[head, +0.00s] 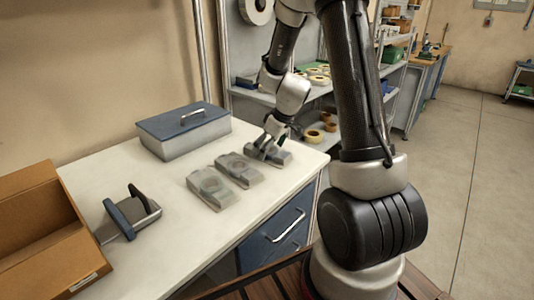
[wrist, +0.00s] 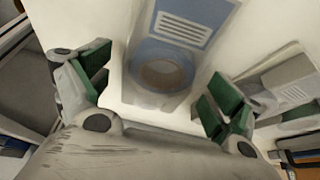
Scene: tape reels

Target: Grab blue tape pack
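Three flat tape packs lie in a row on the white table. My gripper (head: 268,142) is at the farthest, right-hand pack (head: 277,156) in the head view. The fingers are apart, and nothing is clamped. The middle pack (head: 240,170) and the nearest pack (head: 209,188) look grey-green in the head view. A neighbouring pack (wrist: 292,90) shows at the right of the wrist view.
A blue-lidded box (head: 183,131) stands behind the packs. A tape dispenser-like item (head: 131,212) and an open cardboard box (head: 45,235) are at the left. The white table's (head: 262,205) front area is clear. A shelf (head: 318,92) with tape rolls stands beyond the table.

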